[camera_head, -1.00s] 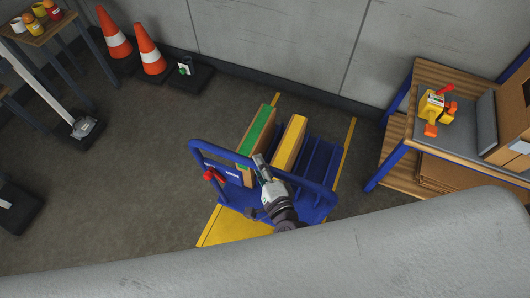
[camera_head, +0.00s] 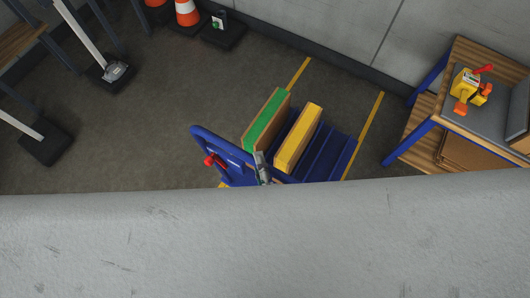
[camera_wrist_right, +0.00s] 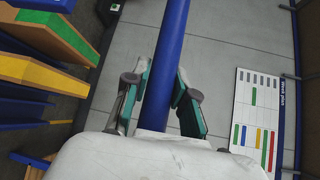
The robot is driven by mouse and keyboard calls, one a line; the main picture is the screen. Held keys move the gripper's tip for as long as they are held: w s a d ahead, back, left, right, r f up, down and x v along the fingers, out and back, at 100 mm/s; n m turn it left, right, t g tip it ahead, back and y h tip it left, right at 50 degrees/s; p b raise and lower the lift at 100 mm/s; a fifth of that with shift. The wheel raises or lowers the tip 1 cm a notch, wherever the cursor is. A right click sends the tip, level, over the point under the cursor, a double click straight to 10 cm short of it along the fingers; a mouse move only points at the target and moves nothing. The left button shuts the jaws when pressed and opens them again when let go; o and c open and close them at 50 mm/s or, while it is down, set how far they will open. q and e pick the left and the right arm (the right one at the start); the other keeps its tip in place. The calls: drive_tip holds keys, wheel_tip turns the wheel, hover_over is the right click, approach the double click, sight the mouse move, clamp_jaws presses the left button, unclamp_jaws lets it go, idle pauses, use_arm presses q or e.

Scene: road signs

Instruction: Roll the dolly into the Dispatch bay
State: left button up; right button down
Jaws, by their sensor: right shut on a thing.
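The blue dolly (camera_head: 325,158) stands on the floor between two yellow floor lines (camera_head: 368,120), its handle toward me. It carries a green-topped panel or box (camera_head: 266,122) and a yellow-topped one (camera_head: 298,138), both upright; the slots to their right are empty. My right gripper (camera_head: 262,168) is at the handle bar. In the right wrist view its fingers (camera_wrist_right: 160,95) are on both sides of the blue bar (camera_wrist_right: 168,50), shut on it. The near part of the dolly is hidden. I see no Dispatch label. My left gripper is out of view.
A wooden table (camera_head: 418,120) with a yellow and red object (camera_head: 466,88) stands at the right. A traffic cone (camera_head: 187,14) and posts on dark bases (camera_head: 45,142) stand at the left. A wall is behind the dolly. A coloured-bar chart (camera_wrist_right: 257,120) hangs in the wrist view.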

drive_tip(key=shift+s+a, duration=0.4)
drive_tip(key=shift+s, duration=0.2)
drive_tip(key=c, duration=0.9)
unclamp_jaws()
drive_tip(key=v, duration=1.2)
